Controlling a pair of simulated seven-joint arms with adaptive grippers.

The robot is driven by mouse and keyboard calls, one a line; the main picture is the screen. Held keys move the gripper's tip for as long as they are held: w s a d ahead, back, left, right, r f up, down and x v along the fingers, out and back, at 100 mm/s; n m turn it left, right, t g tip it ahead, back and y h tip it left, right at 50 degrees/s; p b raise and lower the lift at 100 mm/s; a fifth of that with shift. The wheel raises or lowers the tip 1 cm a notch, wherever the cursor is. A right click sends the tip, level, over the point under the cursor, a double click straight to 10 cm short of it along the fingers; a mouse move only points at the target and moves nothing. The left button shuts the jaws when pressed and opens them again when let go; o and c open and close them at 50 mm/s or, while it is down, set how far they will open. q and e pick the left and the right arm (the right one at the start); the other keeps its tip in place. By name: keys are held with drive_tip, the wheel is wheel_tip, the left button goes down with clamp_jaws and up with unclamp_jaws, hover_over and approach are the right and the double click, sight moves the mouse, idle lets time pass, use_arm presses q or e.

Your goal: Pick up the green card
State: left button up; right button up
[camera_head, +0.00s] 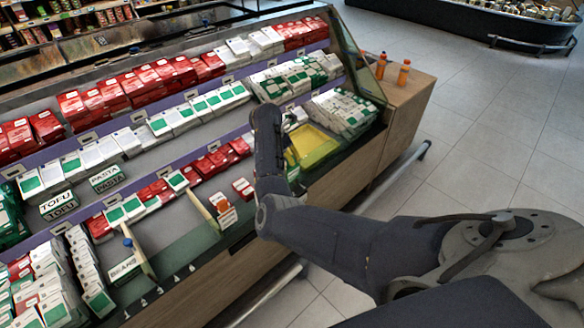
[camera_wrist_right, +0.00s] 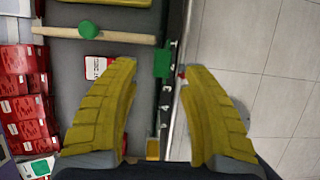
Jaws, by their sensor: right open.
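The green card (camera_wrist_right: 163,59) shows in the right wrist view as a small dark green piece at the case's front rail, just ahead of my fingertips and near the middle of the gap between them. My right gripper (camera_wrist_right: 158,70) has its two yellow fingers spread wide, one on each side, with nothing held. In the head view my right arm reaches over the front of the case, and its wrist (camera_head: 267,135) hides most of the gripper and its surroundings. I cannot make out the card clearly there. My left gripper is in neither view.
A wooden divider (camera_wrist_right: 95,35) with a green knob lies left of the card. Red boxes (camera_wrist_right: 20,105) stand further left. A yellow tray (camera_head: 314,147) sits in the case near my right wrist. Orange bottles (camera_head: 403,73) stand on the end counter. Open floor (camera_head: 480,130) lies right.

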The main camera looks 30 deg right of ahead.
sight(291, 169)
drive_tip(key=shift+x, duration=2.15)
drive_tip(key=shift+d, duration=0.15)
drive_tip(key=shift+c, duration=0.5)
clamp_jaws()
